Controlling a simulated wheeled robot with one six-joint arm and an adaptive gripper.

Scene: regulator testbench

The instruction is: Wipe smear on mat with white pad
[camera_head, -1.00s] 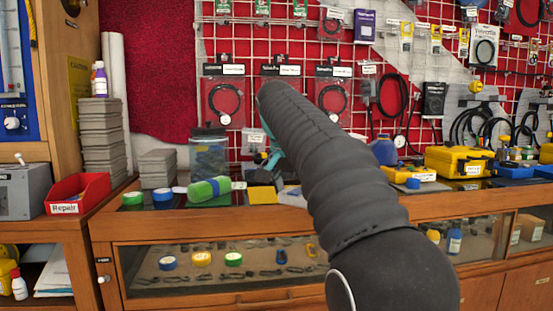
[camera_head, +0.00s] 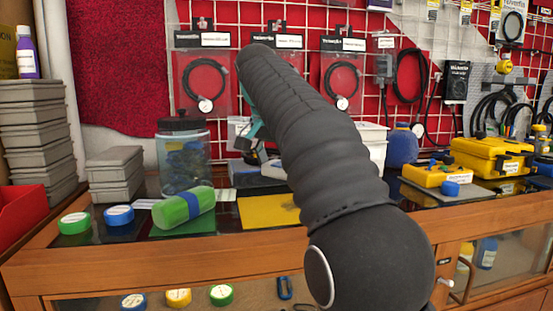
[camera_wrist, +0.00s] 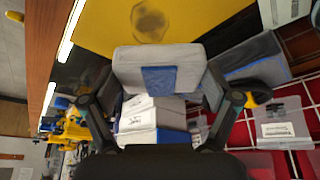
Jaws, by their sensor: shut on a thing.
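The white pad (camera_wrist: 160,70), a pale block with a blue patch, sits between the two fingers of my gripper (camera_wrist: 161,88) in the wrist view. The gripper is shut on it. The yellow mat (camera_wrist: 95,25) lies beyond the pad, with a dark round smear (camera_wrist: 150,20) near the top edge of that view. The pad is apart from the smear in the picture; I cannot tell its height over the mat. In the head view the yellow mat (camera_head: 268,212) lies on the counter, partly behind my arm. The arm hides most of the gripper there, and the smear does not show.
A green roll with a blue band (camera_head: 183,207) lies left of the mat. A lidded jar (camera_head: 184,160), grey boxes (camera_head: 115,175) and tape rolls (camera_head: 119,216) stand farther left. Yellow cases (camera_head: 490,155) and a blue bottle (camera_head: 402,148) are at right. A pegboard grid rises behind.

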